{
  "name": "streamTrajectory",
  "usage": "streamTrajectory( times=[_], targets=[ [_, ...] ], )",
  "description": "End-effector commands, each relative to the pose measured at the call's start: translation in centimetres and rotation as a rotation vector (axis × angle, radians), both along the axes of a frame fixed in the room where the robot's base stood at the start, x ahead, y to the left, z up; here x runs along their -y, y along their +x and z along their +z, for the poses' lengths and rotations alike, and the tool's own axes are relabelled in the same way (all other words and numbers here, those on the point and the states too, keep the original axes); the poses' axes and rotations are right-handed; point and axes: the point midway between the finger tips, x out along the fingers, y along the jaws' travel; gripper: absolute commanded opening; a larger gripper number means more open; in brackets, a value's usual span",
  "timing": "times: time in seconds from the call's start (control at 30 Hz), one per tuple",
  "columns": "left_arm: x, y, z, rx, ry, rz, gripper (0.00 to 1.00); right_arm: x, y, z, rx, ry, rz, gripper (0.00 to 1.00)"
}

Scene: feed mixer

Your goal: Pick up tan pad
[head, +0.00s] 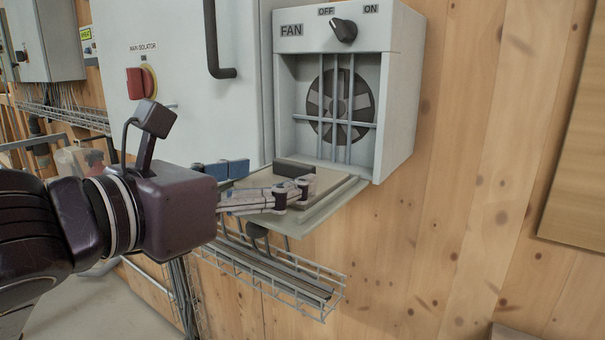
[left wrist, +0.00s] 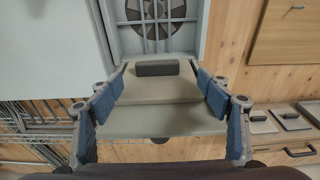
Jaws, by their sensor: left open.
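The tan pad (head: 335,181) lies flat on a pale grey-green shelf (head: 345,205) below the fan box. A dark block (head: 295,168) stands on the pad towards its back. In the left wrist view the pad (left wrist: 160,90) and the dark block (left wrist: 157,68) lie straight ahead, with the shelf (left wrist: 160,122) showing in front. My left gripper (head: 266,178) is open, its blue-padded fingers spread to either side of the pad in the left wrist view (left wrist: 162,84). Nothing is between the fingertips that I can see gripped. The near finger hides part of the pad in the head view. My right gripper is not in view.
The fan box (head: 400,90) with its barred opening and knob is just above the shelf. A white cabinet (head: 190,60) with a red isolator switch stands to the left. A wire cable tray (head: 290,280) runs below. The wooden wall on the right is mostly bare.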

Motion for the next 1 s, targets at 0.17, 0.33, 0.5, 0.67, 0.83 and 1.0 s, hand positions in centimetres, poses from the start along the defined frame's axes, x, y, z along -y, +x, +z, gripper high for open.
streamTrajectory(
  times=[0.17, 0.33, 0.5, 0.67, 0.83, 1.0],
  targets=[
    [1.1, 1.7, 0.1, -0.004, 0.0, 0.0, 0.71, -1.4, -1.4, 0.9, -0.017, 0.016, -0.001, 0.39],
    [2.4, 4.0, 0.4, -0.004, 0.002, 0.0, 0.71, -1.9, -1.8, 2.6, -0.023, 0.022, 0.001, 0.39],
    [3.5, 5.5, -0.2, -0.003, 0.0, 0.0, 0.71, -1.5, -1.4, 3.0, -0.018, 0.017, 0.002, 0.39],
    [3.7, 5.7, -0.3, 0.001, 0.0, 0.001, 0.71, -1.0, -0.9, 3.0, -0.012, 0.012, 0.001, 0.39],
    [3.6, 5.7, -0.3, 0.001, 0.0, 0.001, 0.64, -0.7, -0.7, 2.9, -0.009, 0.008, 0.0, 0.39],
    [3.6, 5.7, -0.3, 0.001, 0.0, 0.001, 0.46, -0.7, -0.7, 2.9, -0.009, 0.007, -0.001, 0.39]
  ],
)
